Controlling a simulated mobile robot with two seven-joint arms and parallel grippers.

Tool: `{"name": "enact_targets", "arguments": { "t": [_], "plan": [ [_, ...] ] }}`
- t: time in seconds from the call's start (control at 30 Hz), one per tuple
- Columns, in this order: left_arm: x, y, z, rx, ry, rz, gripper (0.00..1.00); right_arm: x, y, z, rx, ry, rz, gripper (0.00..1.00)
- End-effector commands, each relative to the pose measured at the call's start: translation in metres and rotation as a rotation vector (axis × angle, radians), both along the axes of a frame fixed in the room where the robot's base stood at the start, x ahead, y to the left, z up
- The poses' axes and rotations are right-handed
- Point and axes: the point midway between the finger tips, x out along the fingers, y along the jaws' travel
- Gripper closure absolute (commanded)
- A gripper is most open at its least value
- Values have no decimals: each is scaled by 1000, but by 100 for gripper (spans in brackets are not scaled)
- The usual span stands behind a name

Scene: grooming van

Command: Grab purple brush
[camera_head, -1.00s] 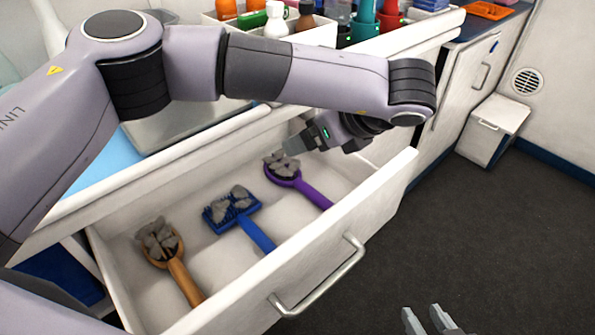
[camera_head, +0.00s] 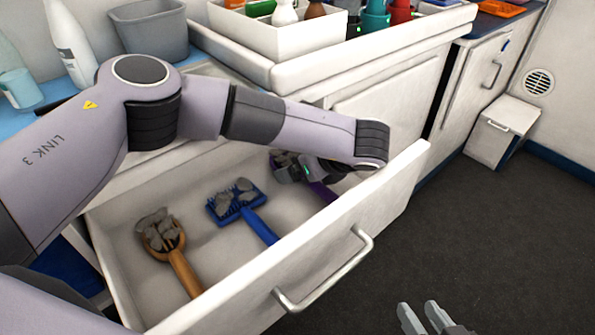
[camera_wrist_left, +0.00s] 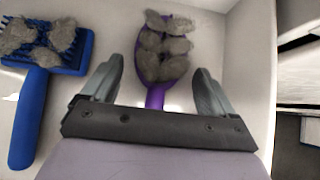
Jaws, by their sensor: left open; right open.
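The purple brush (camera_head: 323,191) lies in the open drawer at its right end, partly hidden by my left arm in the head view. In the left wrist view its purple head (camera_wrist_left: 168,68) carries grey fur clumps, and its handle runs down between the fingers. My left gripper (camera_wrist_left: 152,88) is open, with one finger on each side of the brush and space between them and it. In the head view my left gripper (camera_head: 282,174) is low in the drawer at the brush head. My right gripper (camera_head: 424,318) is open and empty over the floor at the bottom.
A blue brush (camera_head: 238,204) lies left of the purple one, and an orange-brown brush (camera_head: 163,236) further left, both with grey fur. The drawer front (camera_head: 345,225) with its metal handle (camera_head: 330,282) stands on the near side. A white tray (camera_head: 270,35) of bottles sits on the counter.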

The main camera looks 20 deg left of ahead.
Motion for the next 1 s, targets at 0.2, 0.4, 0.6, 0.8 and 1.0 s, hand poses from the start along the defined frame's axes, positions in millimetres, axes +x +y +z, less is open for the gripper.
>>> {"name": "enact_targets", "arguments": {
  "t": [0.2, 0.4, 0.6, 0.8, 1.0],
  "plan": [
    [3, 4, -4, 0, 0, 0, 12, 0, 4, 2, 12, -2, 6, 57],
    [3, 4, -4, 0, 0, 0, 45, 1, 4, 2, 13, -3, 5, 57],
    [3, 4, -3, 1, -1, 0, 72, 1, 3, 3, 14, -4, 2, 57],
    [2, 4, -3, 1, -1, 0, 72, 2, 2, 3, 13, -6, -2, 57],
    [-2, 7, 4, 0, 0, -1, 72, 3, 0, 7, -2, -11, -5, 57]
  ]
}}
